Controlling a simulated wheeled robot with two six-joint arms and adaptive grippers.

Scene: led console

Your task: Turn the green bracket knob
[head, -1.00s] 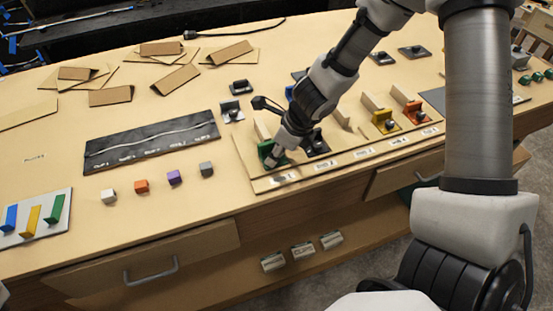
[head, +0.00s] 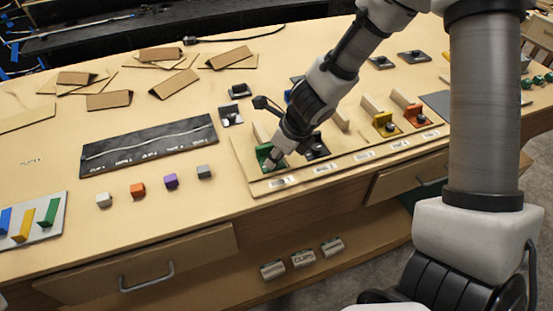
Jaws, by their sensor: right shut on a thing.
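The green bracket (head: 263,153) stands at the left end of a wooden board (head: 244,164) that carries a row of brackets. My right gripper (head: 273,163) reaches down from the upper right onto the front of the green bracket. It is shut on the bracket's knob, which the fingers mostly hide. A dark bracket (head: 317,149) sits just right of the gripper, partly covered by my arm. My left gripper is not in view.
Yellow (head: 385,122) and orange (head: 415,114) brackets stand further right on the board. Left of it lie a black panel (head: 148,146) and small coloured cubes, including a grey cube (head: 205,172). Cardboard pieces (head: 232,56) lie at the back. Drawers are below the table edge.

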